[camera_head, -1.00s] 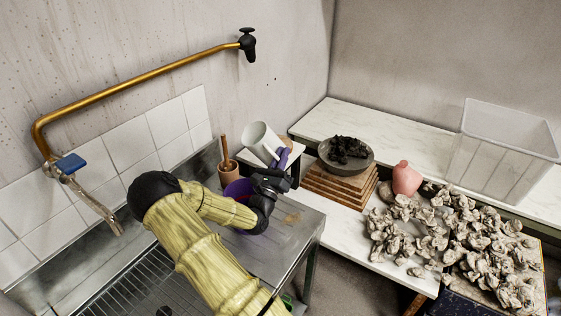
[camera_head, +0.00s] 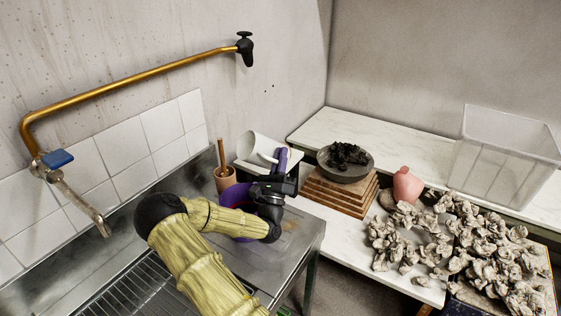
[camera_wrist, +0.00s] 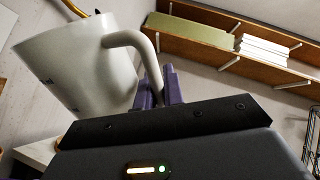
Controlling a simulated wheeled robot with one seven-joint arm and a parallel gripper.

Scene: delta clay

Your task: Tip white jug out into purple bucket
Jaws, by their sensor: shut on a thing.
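The white jug (camera_head: 256,146) is held up by its handle, tilted, with its mouth toward the upper left in the head view. In the wrist view the jug (camera_wrist: 80,68) fills the left side, and its handle runs to the purple fingers. My gripper (camera_head: 278,158) is shut on the handle; its fingers (camera_wrist: 160,90) also show in the wrist view. The purple bucket (camera_head: 235,198) stands on the metal sink top, below and slightly left of the jug. My arm covers part of the bucket. The inside of the jug cannot be seen.
A brown pot with a wooden stick (camera_head: 225,180) stands just left of the bucket. A dark bowl of black lumps (camera_head: 345,165) sits on stacked boards to the right. A pink vase (camera_head: 407,185), grey clay pieces (camera_head: 460,235) and a clear bin (camera_head: 508,150) lie farther right.

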